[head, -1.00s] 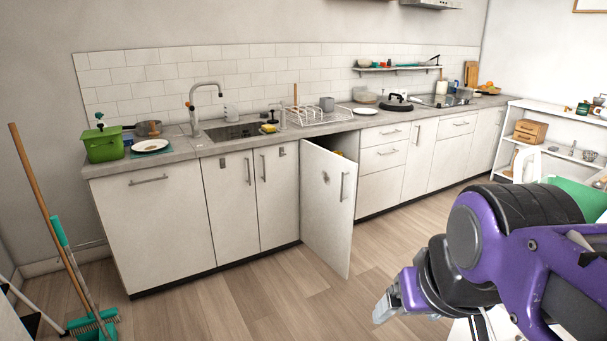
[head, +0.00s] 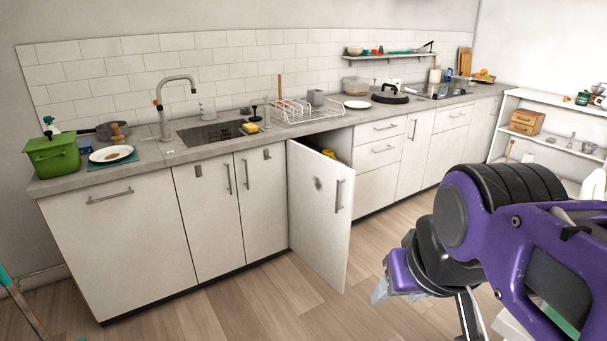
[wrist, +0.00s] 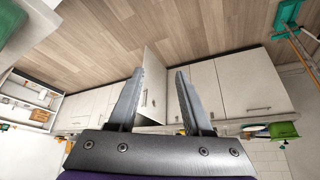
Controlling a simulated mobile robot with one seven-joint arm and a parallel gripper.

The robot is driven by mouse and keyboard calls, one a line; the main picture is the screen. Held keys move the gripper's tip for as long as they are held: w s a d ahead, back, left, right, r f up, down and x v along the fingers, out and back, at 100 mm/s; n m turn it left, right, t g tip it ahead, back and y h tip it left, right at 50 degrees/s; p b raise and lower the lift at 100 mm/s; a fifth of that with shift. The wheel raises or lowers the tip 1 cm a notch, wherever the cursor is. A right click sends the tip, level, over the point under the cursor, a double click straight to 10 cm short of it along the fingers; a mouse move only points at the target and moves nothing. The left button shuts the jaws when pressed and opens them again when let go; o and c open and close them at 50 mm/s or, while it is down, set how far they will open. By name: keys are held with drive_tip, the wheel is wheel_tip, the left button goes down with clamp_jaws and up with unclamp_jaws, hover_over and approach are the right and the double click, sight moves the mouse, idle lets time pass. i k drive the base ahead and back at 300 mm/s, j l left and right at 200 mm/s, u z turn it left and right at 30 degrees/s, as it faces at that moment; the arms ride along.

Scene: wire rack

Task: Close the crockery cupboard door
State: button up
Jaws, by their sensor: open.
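The cupboard door (head: 318,225) is white with a vertical metal handle (head: 338,195). It stands ajar, swung out from the counter front below the wire dish rack, with a dark opening and something yellow behind it. In the wrist view the door (wrist: 153,80) shows between and beyond the fingers. My gripper (wrist: 155,80) is open and empty, its two grey fingers apart. In the head view my gripper (head: 379,291) is partly hidden by my purple wrist, to the right of the door and apart from it.
The long counter (head: 170,155) carries a green tub (head: 52,155), a sink (head: 212,133), a wire dish rack (head: 300,112) and a black-lidded pan (head: 390,95). White shelves (head: 545,150) stand at the right. The wooden floor (head: 240,305) before the cupboards is clear.

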sight(321, 188)
drive_tip(key=i+j+z, duration=0.1)
drive_tip(key=i+z, duration=0.2)
drive_tip(key=i, duration=0.6)
